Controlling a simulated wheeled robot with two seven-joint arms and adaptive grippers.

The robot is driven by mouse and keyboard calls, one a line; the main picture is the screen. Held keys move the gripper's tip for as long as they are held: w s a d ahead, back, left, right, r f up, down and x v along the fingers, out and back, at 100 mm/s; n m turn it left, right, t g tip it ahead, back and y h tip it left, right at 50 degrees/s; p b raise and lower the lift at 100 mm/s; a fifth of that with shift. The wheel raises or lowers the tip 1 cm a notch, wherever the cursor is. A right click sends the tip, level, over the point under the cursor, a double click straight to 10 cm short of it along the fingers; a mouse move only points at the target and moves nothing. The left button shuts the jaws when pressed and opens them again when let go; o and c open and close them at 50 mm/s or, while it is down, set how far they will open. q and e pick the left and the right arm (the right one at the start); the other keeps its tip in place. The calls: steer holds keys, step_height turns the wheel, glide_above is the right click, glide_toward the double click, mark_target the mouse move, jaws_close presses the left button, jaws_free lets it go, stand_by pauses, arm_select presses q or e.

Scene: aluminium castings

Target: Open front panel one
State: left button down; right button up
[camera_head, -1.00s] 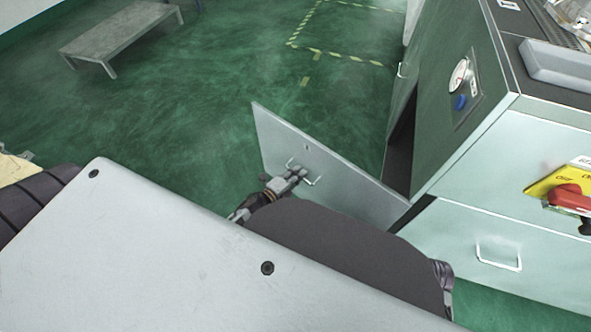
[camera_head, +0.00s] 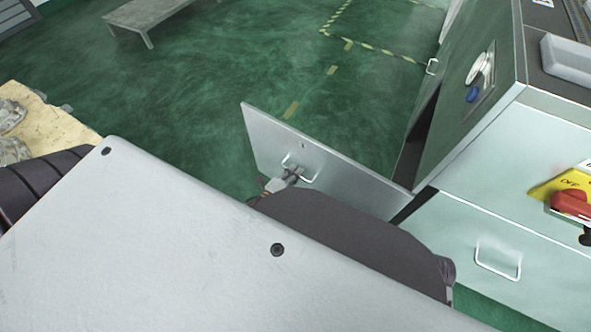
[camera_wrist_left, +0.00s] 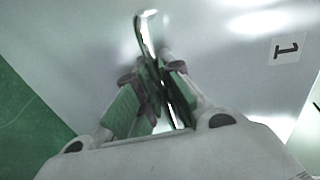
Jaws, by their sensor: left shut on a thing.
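Front panel one (camera_head: 345,178) is a flat grey door that stands swung out from the cabinet, with a dark gap behind it. Its label "1" (camera_wrist_left: 288,50) shows in the left wrist view. A wire handle (camera_head: 309,177) sits on its face; it also shows in the left wrist view (camera_wrist_left: 142,28). My left gripper (camera_head: 294,172) is shut on the handle, and in the left wrist view its fingers (camera_wrist_left: 158,75) close around it. My own body hides most of the left arm. My right gripper is not in view.
The cabinet (camera_head: 480,140) stands at the right with a gauge, a blue button and a red switch (camera_head: 572,203) on yellow. A closed panel with a handle (camera_head: 497,263) is below. A bench (camera_head: 150,15) stands far left. Green floor beyond the door is clear.

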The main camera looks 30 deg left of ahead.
arm_select(q)
steer(key=c, duration=1.5)
jaws_free()
steer(key=shift+c, duration=0.2)
steer(key=v, duration=1.2)
steer(key=shift+w+d, duration=0.1)
